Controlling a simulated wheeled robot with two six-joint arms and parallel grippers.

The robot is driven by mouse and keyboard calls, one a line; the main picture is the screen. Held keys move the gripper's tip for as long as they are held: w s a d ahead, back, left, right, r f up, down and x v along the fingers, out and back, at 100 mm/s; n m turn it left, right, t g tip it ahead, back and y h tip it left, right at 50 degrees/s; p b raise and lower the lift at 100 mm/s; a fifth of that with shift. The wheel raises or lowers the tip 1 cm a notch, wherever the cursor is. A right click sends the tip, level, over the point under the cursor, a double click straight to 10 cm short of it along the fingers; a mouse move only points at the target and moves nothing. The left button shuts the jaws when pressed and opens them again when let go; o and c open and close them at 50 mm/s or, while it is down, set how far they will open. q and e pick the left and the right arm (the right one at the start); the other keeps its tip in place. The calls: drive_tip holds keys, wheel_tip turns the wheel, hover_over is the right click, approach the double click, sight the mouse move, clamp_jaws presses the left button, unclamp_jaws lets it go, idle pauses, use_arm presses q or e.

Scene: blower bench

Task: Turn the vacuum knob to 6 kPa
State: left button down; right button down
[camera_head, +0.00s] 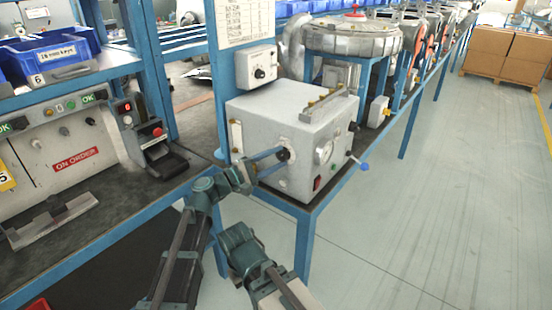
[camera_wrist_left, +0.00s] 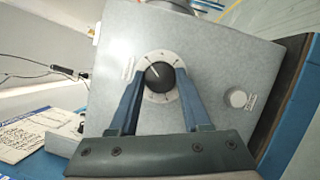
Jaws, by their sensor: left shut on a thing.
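The vacuum knob (camera_wrist_left: 159,76) is black and round, with a light pointer line aimed up and to the left in the left wrist view. It sits on a pale round scale plate (camera_wrist_left: 165,57) whose marks are too small to read. My left gripper (camera_wrist_left: 158,82) has one finger on each side of the knob and is shut on it. My right gripper does not show.
A small control box (camera_head: 257,67) hangs on a blue post above.

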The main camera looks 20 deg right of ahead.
use_arm(q)
drive_tip(key=shift+c, duration=1.8)
unclamp_jaws()
drive_tip(key=shift+a, duration=0.1)
drive_tip(key=b+v, duration=0.1)
drive_tip(key=v, duration=1.2)
drive_tip(key=shift+a+b, duration=0.35)
drive_tip(key=shift+b, duration=0.05)
drive_tip(key=shift+s, duration=0.1)
